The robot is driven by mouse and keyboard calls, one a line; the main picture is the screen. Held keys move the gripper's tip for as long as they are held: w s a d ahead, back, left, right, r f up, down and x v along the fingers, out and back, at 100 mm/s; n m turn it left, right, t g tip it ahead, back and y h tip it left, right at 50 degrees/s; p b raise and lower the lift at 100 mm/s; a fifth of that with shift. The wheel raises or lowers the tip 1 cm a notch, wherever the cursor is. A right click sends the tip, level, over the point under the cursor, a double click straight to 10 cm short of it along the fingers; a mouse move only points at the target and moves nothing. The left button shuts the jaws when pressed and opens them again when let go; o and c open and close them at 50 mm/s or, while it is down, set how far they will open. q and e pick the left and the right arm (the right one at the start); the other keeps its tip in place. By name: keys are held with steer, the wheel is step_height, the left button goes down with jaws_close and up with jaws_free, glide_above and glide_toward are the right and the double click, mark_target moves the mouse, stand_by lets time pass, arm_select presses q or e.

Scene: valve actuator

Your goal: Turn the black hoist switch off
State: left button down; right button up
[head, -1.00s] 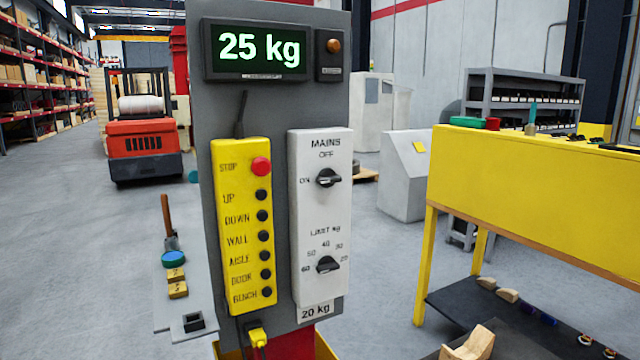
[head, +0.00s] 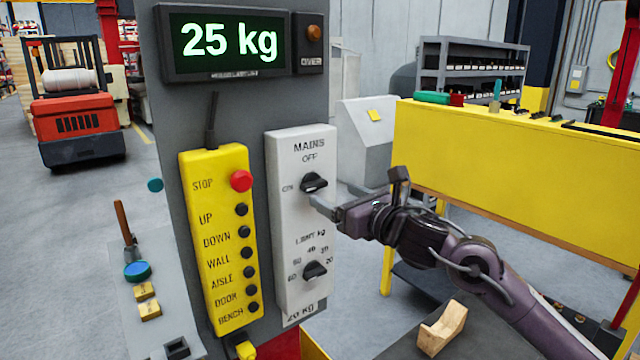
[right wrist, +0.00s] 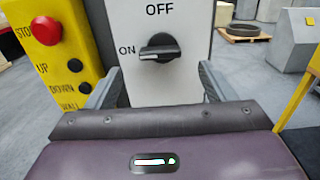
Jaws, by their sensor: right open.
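The black MAINS switch (head: 313,183) is a rotary knob on the upper part of a white panel (head: 290,228), with OFF above it and ON at its left. In the right wrist view the knob (right wrist: 160,48) lies sideways, its pointer toward ON. My right gripper (head: 328,196) is open and empty, just in front of the panel near the knob. In the right wrist view its two fingers (right wrist: 160,76) are spread either side, below the knob, and it looks not to touch it. My left gripper is not in view.
A second black knob, LIMIT kg (head: 315,271), sits lower on the panel. A yellow pendant (head: 222,245) with a red STOP button (head: 241,181) is close at the left. A display (head: 228,42) reads 25 kg. A yellow bench (head: 500,170) stands at the right.

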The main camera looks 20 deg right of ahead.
mark_target(318, 187)
steer(key=p+x, duration=0.2)
steer(key=x, duration=0.3)
steer(key=shift+w+a+r, duration=0.1)
steer(key=shift+w+r, duration=0.05)
steer(key=shift+w, duration=0.15)
steer(key=shift+w+a+f, duration=0.2)
steer(key=shift+w+a, duration=0.05)
steer(key=shift+w, duration=0.25)
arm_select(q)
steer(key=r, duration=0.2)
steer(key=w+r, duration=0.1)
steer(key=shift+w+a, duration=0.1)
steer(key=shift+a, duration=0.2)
arm_select(e)
steer(key=c, duration=1)
